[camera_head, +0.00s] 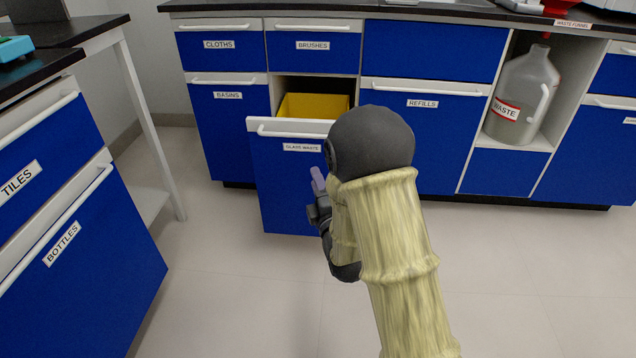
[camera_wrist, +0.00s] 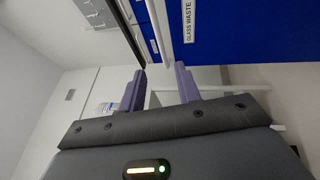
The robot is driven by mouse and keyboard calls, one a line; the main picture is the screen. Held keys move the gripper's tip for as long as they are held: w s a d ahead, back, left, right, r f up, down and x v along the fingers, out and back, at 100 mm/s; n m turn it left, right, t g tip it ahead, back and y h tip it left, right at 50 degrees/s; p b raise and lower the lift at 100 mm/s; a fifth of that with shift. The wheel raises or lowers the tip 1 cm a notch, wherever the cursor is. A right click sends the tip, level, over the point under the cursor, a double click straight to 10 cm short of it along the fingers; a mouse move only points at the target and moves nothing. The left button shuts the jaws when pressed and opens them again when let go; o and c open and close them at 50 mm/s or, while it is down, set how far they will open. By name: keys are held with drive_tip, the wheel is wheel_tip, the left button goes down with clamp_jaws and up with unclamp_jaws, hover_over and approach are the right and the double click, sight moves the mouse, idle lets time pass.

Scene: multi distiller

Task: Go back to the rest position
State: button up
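My gripper (camera_head: 318,180) is mostly hidden behind my dark wrist and pale-sleeved arm in the head view; one lavender fingertip shows in front of the glass waste drawer (camera_head: 275,185). In the wrist view, the two purple fingers of my gripper (camera_wrist: 160,72) stand apart with a gap between them and nothing held. The glass waste drawer is pulled out, and a yellow bin (camera_head: 312,106) shows inside. Its white handle (camera_head: 285,131) lies above the fingertip. In the wrist view the handle (camera_wrist: 160,30) is beyond the fingertips; I cannot tell whether they touch it.
Blue cabinets line the back under a dark counter, with a waste jug (camera_head: 522,95) in an open bay. A bottles cabinet (camera_head: 85,270) stands at the left beside a white-legged table (camera_head: 150,120). The floor (camera_head: 240,300) between is clear.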

drive_tip(key=s+d+r+m+g+h+p, duration=0.4)
drive_tip(key=s+d+r+m+g+p, duration=0.25)
drive_tip(key=m+p, duration=0.4)
drive_tip(key=s+d+r+m+g+h+p, duration=0.1)
drive_tip(key=s+d+r+m+g+p, duration=0.25)
drive_tip(key=s+m+g+p, duration=0.35)
drive_tip(key=s+d+r+m+g+p, duration=0.2)
drive_tip(key=s+r+m+g+p, duration=0.15)
drive_tip(key=s, duration=0.55)
drive_tip(key=w+p+v, duration=0.2)
drive_tip(key=p+v, duration=1)
drive_tip(key=w+r+p+v, duration=0.1)
drive_tip(key=w+p+v, duration=0.2)
drive_tip(key=p+v, duration=0.9)
drive_tip(key=w+p+v, duration=0.2)
drive_tip(key=p+v, duration=1)
drive_tip(key=v, duration=0.1)
drive_tip(key=shift+r+m, duration=0.35)
drive_tip(key=shift+m, duration=0.05)
drive_tip(key=shift+w+a, duration=0.1)
